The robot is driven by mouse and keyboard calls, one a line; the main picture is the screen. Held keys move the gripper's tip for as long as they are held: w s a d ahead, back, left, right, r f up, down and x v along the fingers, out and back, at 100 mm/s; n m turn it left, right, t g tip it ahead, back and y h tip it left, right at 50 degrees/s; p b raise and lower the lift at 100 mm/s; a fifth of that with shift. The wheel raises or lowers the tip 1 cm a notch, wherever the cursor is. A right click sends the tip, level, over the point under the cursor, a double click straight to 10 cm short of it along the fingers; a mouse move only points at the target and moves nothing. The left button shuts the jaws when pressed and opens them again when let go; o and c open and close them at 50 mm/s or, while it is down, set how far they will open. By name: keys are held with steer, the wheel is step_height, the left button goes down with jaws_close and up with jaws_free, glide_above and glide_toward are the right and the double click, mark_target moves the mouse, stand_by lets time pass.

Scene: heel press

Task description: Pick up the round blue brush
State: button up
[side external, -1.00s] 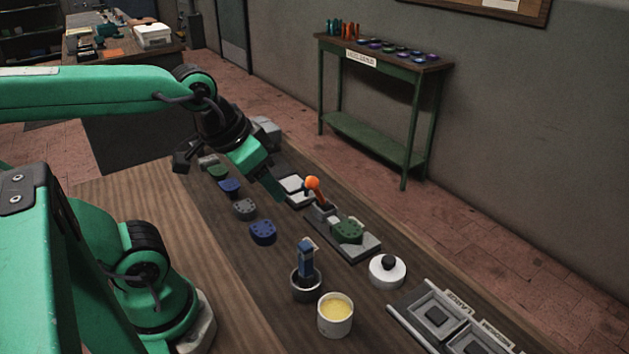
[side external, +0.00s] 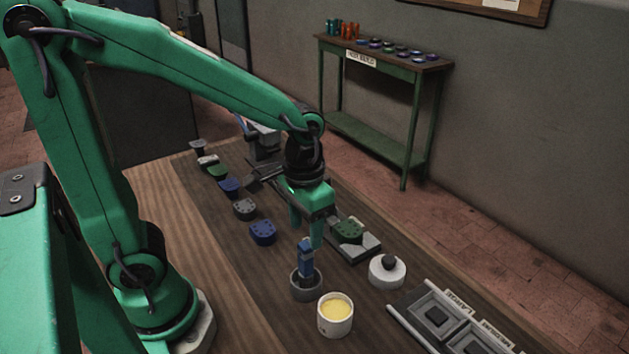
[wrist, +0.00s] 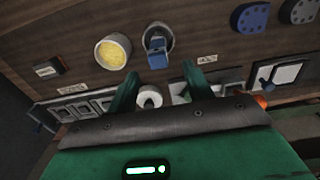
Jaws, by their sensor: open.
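The blue brush (side external: 305,260) stands upright in a grey cup (side external: 306,287) near the front of the bench; its lower end is hidden inside the cup. Its blue handle looks square-sided. In the wrist view the brush (wrist: 157,44) and its cup show ahead of the fingers. My gripper (side external: 306,228) points down, open and empty, just above and behind the brush in the side view. In the wrist view the two green fingers of my gripper (wrist: 160,78) are apart, with the brush beyond the gap. I see no contact with the brush.
A tub of yellow paste (side external: 335,314) stands close in front of the cup. A white round pot with a dark knob (side external: 387,271) is to the right. A green heel block (side external: 348,231) sits on a press plate. Several heel blocks, including a blue one (side external: 263,232), line the left.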

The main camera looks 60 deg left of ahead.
mark_target(308, 256)
steer(key=shift+f, duration=0.2)
steer(key=shift+f, duration=1.2)
steer(key=shift+f, duration=0.1)
steer(key=shift+w+d+f, duration=0.1)
steer(key=shift+f, duration=2.4)
steer(key=c, duration=1.1)
